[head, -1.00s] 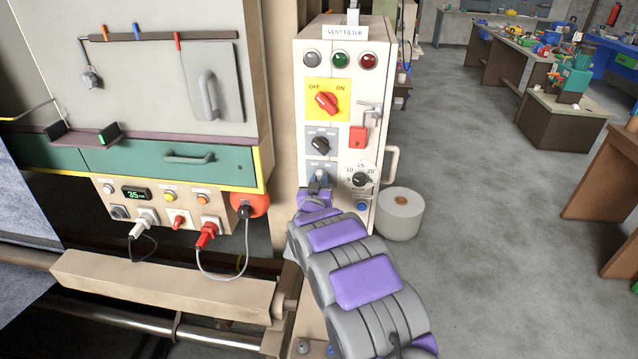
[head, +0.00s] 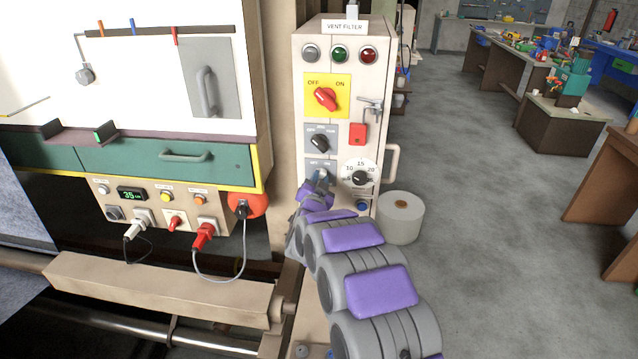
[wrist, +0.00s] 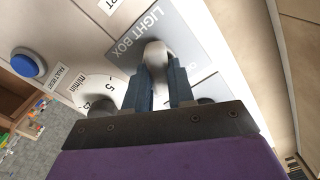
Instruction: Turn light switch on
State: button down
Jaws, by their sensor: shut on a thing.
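The light switch is a pale toggle (wrist: 154,52) on a grey plate (wrist: 118,28) labelled LIGHT BOX in the wrist view. In the head view the plate (head: 311,165) is low on the left of the beige control box, partly hidden by my gripper (head: 320,182). In the wrist view my gripper (wrist: 159,72) is shut on the toggle, with one dark blue finger on each side of it. The light panel (head: 130,75) on the cabinet at left shows bright white.
The floor farther right is open.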

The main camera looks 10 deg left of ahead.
jog(key=shift+a, duration=0.1)
dwell(0.3)
jog(key=c, duration=1)
grip_release()
jog(key=shift+o, duration=0.2)
jog(key=shift+s, duration=0.1)
jog(key=s+p, duration=0.2)
jog(key=s, duration=1.5)
jog(key=shift+a+p, duration=0.3)
jog(key=s+d+r+n+g, duration=0.1)
jog(key=s+d+g, duration=0.5)
jog(key=s, duration=0.9)
jog(key=s+d+r+n+g, duration=0.2)
jog(key=s+d+g, duration=0.5)
jog(key=s, duration=0.8)
jog(key=s+d+r+n+g, duration=0.1)
jog(key=s+d+n+g, duration=0.2)
jog(key=s+d+g, duration=0.3)
jog(key=s+d, duration=0.4)
jog(key=s, duration=0.5)
jog(key=shift+d+r+g+y, duration=0.15)
jog(key=shift+r+g+y, duration=0.15)
jog(key=shift+r+g, duration=0.1)
